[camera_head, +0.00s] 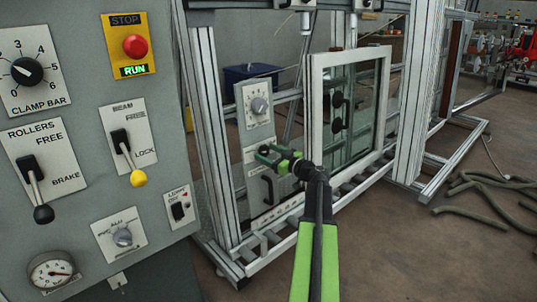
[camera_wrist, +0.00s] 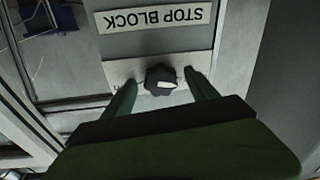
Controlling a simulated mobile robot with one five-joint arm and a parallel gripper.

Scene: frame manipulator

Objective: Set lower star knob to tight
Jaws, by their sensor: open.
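A dark star-shaped knob (camera_wrist: 158,75) with a pale mark on its face sits on a light plate in the wrist view. An upside-down STOP BLOCK label (camera_wrist: 155,17) is beside it. My gripper (camera_wrist: 163,81) is open, with one green finger on each side of the knob. I cannot tell whether the fingers touch it. In the head view my gripper (camera_head: 266,155) is at the lower plate on the aluminium frame, and the knob there is not clearly made out. The plate's tight and loose markings are mostly hidden, so I cannot read the knob's setting.
A grey dial (camera_head: 259,106) is on the plate above my gripper. A dark handle (camera_head: 268,188) is just below. A white-framed window (camera_head: 350,110) stands close on the right. The control panel (camera_head: 85,200) fills the left. Hoses (camera_head: 490,190) lie on the floor at right.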

